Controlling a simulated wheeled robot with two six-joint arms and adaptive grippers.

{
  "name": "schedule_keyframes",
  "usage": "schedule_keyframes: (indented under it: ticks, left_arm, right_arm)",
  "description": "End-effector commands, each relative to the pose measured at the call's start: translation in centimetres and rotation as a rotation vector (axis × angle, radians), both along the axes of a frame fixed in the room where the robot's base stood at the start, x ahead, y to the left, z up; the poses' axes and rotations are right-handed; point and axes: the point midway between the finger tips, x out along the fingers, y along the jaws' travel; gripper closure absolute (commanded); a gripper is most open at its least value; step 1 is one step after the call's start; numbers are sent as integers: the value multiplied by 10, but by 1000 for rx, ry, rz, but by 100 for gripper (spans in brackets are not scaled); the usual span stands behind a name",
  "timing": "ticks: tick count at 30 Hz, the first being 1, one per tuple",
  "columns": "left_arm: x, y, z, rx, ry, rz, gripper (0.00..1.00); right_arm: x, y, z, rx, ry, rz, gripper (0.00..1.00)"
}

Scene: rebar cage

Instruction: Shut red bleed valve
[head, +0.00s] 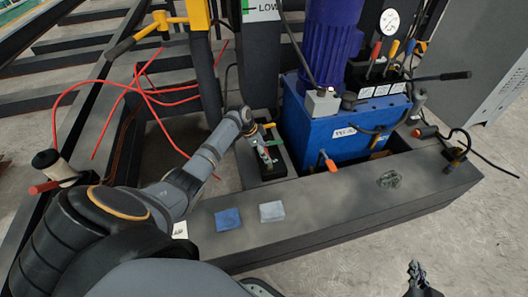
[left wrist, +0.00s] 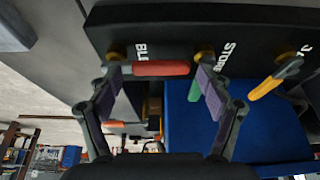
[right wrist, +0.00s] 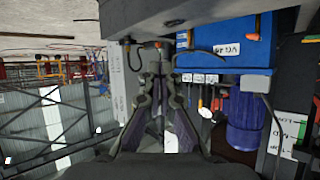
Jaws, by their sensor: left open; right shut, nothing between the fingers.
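The red bleed valve handle (left wrist: 160,68) shows in the left wrist view, beside the partly hidden letters "BLE" on a dark block. It lies sideways in the picture, from a brass stem towards the green handle (left wrist: 213,100). My left gripper (left wrist: 158,80) is open, one finger by the stem and the other by the handle's free end. Whether they touch it I cannot tell. In the head view my left arm reaches the valve block (head: 280,167), and its hand hides most of the handles. My right gripper (head: 416,268) is shut and empty, low in the head view.
A yellow handle (left wrist: 268,84) sits right of the green one. The blue tank (head: 340,128) with levers stands right of the block. Blue (head: 228,219) and grey (head: 272,211) pads lie on the dark beam (head: 330,205) in front. Red hoses (head: 100,84) hang at left.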

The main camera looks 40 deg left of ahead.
Motion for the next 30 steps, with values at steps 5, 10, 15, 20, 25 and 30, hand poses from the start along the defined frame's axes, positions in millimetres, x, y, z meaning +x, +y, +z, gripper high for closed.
schedule_keyframes:
  ticks: [5,10,15,20,25,30]
  left_arm:
    - [1,-1,-2,0,0,0,21]
    - [1,-1,-2,-1,-1,0,21]
    - [1,-1,-2,0,0,0,37]
    - [1,0,-2,0,0,0,59]
    - [1,-1,-2,0,0,0,82]
    - [1,0,-2,0,0,0,100]
  right_arm:
    - [5,-1,9,-2,-38,-2,100]
    - [6,-1,9,-2,-41,-2,100]
    - [6,-1,9,-2,-40,-2,100]
    - [6,-1,9,-2,-40,-2,100]
    - [6,-1,9,-2,-39,-2,100]
    - [6,-1,9,-2,-39,-2,100]
